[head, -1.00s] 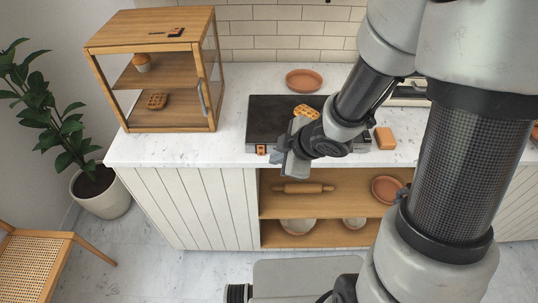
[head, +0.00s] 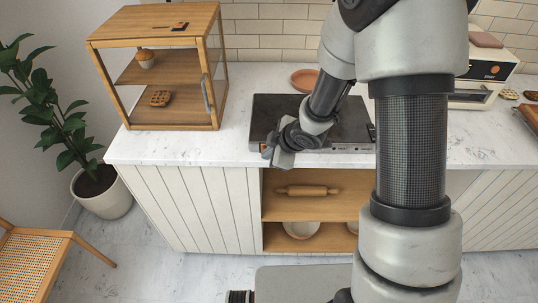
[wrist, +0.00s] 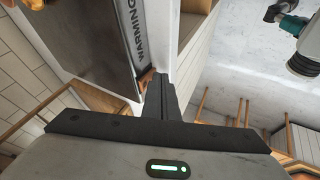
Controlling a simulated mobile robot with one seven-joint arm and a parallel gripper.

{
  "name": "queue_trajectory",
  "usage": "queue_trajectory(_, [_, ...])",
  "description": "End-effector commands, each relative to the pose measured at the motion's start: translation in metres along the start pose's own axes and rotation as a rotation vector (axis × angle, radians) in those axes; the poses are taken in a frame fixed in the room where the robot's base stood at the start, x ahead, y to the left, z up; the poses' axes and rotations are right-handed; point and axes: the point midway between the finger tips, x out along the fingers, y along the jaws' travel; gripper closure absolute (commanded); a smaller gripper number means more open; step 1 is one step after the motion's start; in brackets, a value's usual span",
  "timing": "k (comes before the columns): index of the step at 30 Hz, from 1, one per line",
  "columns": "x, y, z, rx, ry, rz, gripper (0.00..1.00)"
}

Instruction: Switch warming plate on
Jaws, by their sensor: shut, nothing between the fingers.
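The warming plate (head: 350,115) is a flat dark slab on the counter, with a pale front panel. In the wrist view its front strip with the lettering WARMING (wrist: 141,35) runs down toward my fingers. My gripper (head: 268,152) is shut and empty at the plate's front left corner; it also shows in the wrist view (wrist: 159,82). A small orange switch (wrist: 147,76) shows right beside the fingertips. I cannot tell whether they touch it or which way it is set. In the head view my gripper hides the switch.
A wooden display cabinet (head: 214,122) stands left of the plate on the white counter (head: 180,148). A terracotta dish (head: 303,79) lies behind the plate. An oven (head: 482,85) is at the right. Below is an open shelf with a rolling pin (head: 306,191).

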Motion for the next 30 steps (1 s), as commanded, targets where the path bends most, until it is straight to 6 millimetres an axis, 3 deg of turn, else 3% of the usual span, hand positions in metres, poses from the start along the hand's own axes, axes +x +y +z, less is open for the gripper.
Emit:
queue_trajectory(15, [0.004, 0.003, 0.000, 0.000, 0.001, 0.000, 1.00])
queue_trajectory(30, [-0.010, 0.010, -0.006, 0.001, 0.001, 0.002, 1.00])
